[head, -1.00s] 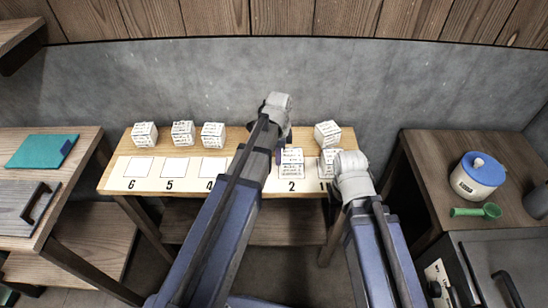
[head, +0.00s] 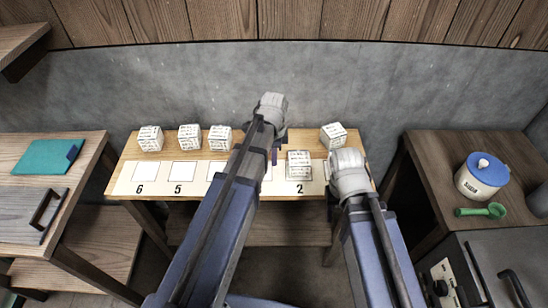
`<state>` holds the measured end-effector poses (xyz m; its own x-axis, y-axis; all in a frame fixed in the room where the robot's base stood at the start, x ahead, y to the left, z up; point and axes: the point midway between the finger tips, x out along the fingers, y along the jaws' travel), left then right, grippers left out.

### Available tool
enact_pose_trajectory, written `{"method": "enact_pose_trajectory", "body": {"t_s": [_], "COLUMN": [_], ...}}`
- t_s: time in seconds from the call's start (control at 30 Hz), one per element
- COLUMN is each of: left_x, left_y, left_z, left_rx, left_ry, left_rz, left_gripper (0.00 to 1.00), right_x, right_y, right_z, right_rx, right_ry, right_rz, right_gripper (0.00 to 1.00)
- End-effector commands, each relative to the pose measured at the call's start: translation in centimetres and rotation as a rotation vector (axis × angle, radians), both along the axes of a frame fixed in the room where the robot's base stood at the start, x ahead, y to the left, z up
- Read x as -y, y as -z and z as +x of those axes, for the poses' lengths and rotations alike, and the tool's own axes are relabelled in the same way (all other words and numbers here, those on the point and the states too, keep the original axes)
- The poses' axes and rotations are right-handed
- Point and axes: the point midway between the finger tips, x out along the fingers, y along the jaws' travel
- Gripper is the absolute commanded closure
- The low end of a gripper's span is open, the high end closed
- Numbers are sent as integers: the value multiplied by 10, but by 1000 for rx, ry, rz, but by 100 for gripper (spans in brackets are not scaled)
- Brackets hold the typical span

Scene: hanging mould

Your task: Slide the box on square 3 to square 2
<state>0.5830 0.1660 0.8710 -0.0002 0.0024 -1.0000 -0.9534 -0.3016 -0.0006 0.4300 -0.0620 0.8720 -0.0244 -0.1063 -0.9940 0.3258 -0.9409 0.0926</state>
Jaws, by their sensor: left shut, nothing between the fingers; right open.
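A white box with dark print (head: 299,164) sits on square 2 of the pale numbered strip (head: 160,188). My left gripper (head: 275,155) is shut and empty, just left of this box, with a small gap seeming to lie between them. My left arm hides most of square 3; the strip part showing at its right edge looks bare. My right gripper (head: 337,185) is open at square 1, right of the box; its wrist hides its fingers and most of that square.
Three similar boxes stand behind the strip at left, one being (head: 150,138); another (head: 333,136) stands behind square 1. Squares 6 and 5 are bare. A lidded jar (head: 481,178) and green scoop (head: 482,211) are on the right table (head: 440,160).

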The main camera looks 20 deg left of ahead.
Motion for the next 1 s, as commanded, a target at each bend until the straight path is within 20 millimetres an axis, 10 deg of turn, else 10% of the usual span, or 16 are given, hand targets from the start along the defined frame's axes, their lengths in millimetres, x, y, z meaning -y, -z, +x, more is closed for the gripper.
{"method": "enact_pose_trajectory", "body": {"t_s": [0.53,1.0], "left_x": [0,0], "left_y": [-76,-84], "left_z": [0,0], "left_rx": [0,0], "left_ry": [0,-1], "left_rz": [0,0], "left_gripper": [100,100], "right_x": [0,0], "right_y": [-76,-84], "right_z": [0,0], "right_rx": [0,0], "right_ry": [0,0], "right_rz": [0,0], "right_gripper": [50,50]}}
